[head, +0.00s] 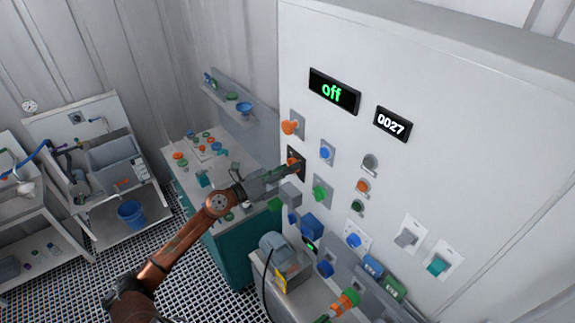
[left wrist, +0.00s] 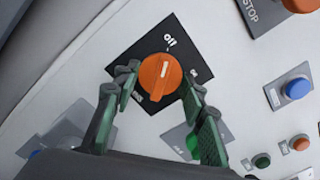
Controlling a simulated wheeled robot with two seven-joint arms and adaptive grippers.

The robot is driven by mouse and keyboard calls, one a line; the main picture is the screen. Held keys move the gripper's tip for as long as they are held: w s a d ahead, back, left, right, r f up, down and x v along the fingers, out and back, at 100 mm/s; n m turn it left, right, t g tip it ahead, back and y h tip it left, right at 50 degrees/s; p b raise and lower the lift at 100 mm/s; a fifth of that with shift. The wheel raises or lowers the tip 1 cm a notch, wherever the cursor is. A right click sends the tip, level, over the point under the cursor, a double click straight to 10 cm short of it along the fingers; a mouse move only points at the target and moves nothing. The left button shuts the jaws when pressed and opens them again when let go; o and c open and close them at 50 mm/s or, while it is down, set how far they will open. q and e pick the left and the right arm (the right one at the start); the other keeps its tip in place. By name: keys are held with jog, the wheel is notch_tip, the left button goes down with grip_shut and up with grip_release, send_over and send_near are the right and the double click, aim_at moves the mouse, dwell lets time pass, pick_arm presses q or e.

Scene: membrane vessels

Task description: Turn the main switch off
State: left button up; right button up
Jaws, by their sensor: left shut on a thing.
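The main switch is an orange rotary knob (left wrist: 160,77) on a black square plate (left wrist: 185,38) in the left wrist view. Its white line points roughly toward the "off" label. The knob also shows in the head view (head: 293,160) on the white cabinet's left side. My left gripper (head: 284,170) reaches it from the lower left. In the left wrist view, the green fingers (left wrist: 158,100) are on either side of the knob and shut on it. The cabinet's upper display (head: 334,91) reads "off" in green. My right gripper is not in view.
An orange stop button (head: 289,127) sits just above the switch. A blue button (head: 325,152) and a green knob (head: 320,192) are to its right. Below stand a grey motor (head: 274,246) and piping. A teal-fronted bench (head: 232,250) is left of the cabinet.

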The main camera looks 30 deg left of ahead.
pick_arm(q)
jog(key=shift+r+n, duration=0.1)
jog(key=shift+n, duration=0.3)
jog(key=o, duration=1.2)
jog(key=shift+c, duration=0.2)
jog(key=v, duration=1.2)
